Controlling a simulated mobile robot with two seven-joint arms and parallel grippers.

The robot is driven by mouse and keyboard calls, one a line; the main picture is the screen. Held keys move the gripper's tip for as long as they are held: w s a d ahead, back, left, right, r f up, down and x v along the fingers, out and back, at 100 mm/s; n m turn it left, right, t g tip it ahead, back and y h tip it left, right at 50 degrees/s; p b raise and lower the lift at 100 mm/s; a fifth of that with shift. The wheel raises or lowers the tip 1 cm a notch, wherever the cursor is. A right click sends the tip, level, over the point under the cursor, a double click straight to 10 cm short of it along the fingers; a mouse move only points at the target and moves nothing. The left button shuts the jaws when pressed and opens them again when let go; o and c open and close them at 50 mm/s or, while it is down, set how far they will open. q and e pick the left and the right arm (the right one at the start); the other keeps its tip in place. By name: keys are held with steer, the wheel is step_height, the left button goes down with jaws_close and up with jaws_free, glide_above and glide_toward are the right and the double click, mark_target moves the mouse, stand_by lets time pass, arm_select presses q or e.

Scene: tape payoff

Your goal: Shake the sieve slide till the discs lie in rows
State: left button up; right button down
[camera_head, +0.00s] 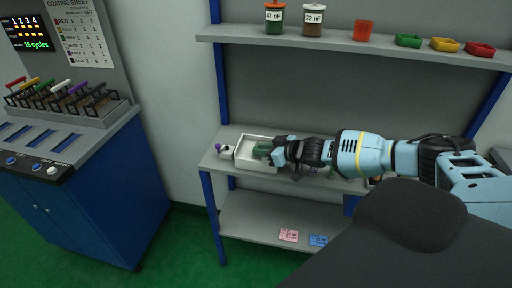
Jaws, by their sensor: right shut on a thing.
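My right gripper (268,151) reaches in from the right to a pale, open-topped tray (245,141) on the grey shelf, which may be the sieve slide. Its fingers are at the tray's right part, shut on a small dark green thing (261,150). The gripper and wrist hide much of this thing and the tray's right end. I cannot make out discs or rows inside the tray. My left gripper is not in view.
A small purple-topped thing (218,147) stands left of the tray. Pink (288,236) and blue (318,240) cards lie below. A blue cabinet (100,210) with coloured-handled levers stands left.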

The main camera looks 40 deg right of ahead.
steer(key=shift+f, duration=0.1)
steer(key=c, duration=1.3)
jaws_free()
steer(key=shift+d, duration=0.15)
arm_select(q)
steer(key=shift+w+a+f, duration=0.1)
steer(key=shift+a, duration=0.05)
arm_select(e)
steer(key=shift+s, duration=0.1)
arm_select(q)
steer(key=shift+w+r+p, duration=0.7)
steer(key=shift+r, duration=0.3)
arm_select(e)
steer(key=shift+v, duration=3.8)
